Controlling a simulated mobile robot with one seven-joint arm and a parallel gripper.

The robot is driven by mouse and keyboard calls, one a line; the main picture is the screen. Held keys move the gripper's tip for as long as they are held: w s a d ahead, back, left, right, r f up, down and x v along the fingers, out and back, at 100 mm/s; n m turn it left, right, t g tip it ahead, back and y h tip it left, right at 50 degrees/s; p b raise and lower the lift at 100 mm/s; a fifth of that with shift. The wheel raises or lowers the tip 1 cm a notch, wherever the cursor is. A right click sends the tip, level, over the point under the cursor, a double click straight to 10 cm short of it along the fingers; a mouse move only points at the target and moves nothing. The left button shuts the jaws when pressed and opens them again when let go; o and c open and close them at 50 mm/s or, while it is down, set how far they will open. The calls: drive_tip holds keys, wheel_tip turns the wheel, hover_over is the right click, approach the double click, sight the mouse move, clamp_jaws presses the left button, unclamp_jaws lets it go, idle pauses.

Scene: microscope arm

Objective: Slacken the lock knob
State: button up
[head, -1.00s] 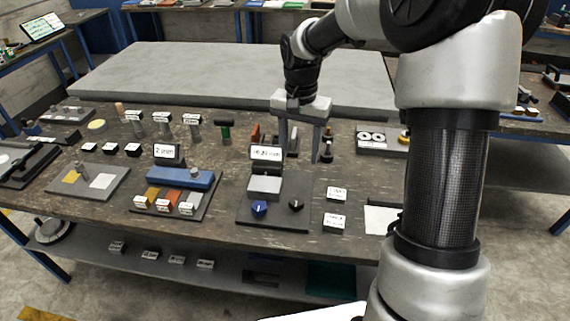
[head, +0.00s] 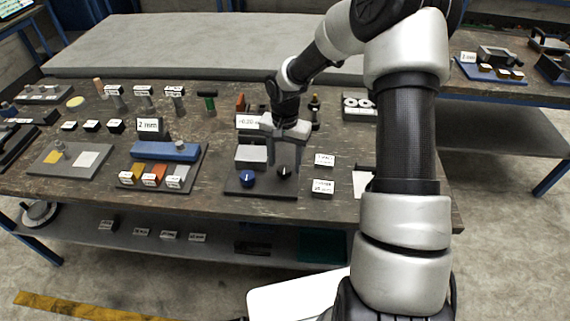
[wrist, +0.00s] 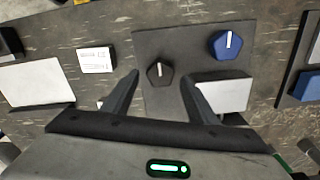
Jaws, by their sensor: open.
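A black faceted knob (head: 284,171) with a white pointer line sits at the front right of a dark base plate (head: 258,190). It also shows in the wrist view (wrist: 160,74), its line pointing nearly straight up. No label tells which is the lock knob. My gripper (head: 285,166) is open above the black knob. In the wrist view its fingers (wrist: 160,80) lie either side of this knob with gaps; contact is not visible.
A pale block (head: 251,155) and a partly hidden readout sign (head: 248,121) stand behind the knobs. A blue block on a tray (head: 166,150) is to the left. Bare tabletop lies in front of the plate.

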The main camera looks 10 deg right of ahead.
drive_tip(key=shift+f, duration=0.7)
drive_tip(key=c, duration=1.1)
drive_tip(key=shift+o, duration=0.2)
